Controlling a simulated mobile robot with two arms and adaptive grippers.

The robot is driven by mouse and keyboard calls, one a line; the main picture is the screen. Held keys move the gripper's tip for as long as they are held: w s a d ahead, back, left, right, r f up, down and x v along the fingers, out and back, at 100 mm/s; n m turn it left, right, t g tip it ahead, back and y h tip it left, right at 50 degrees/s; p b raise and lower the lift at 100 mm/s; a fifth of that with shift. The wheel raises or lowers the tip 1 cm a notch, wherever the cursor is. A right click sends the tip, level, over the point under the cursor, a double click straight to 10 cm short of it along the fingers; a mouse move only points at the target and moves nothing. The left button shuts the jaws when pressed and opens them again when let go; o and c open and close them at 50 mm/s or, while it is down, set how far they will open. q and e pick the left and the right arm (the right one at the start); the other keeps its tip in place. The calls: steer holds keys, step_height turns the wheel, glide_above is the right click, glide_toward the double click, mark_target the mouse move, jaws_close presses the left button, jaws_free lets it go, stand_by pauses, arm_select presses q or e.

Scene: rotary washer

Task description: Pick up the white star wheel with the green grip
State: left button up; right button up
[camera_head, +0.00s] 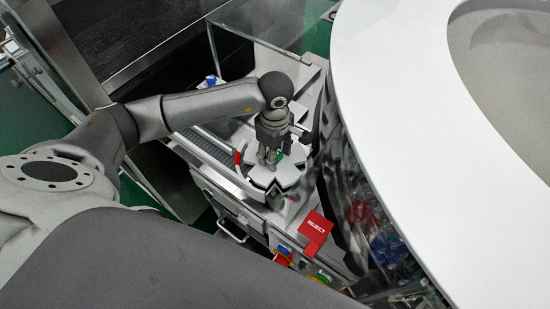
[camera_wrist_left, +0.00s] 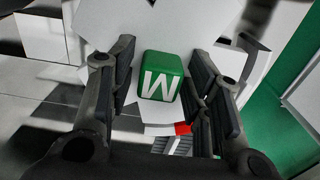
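The white star wheel (camera_head: 288,176) lies on the machine's deck in the head view, below my left gripper (camera_head: 270,152). Its green grip shows between the fingers. In the left wrist view the green grip (camera_wrist_left: 160,77) is a rounded block with a white letter on it, standing on the white wheel (camera_wrist_left: 105,22). My right gripper is not in view.
A red REJECT sign (camera_head: 317,226) stands in front of the wheel. The large white round machine top (camera_head: 400,100) is close on the right. A conveyor strip (camera_head: 208,146) runs left of the wheel. Clear panels surround the deck.

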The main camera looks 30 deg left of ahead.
arm_select(q)
jaws_close()
steer(key=shift+w+r, duration=0.1)
steer(key=shift+r, duration=0.05)
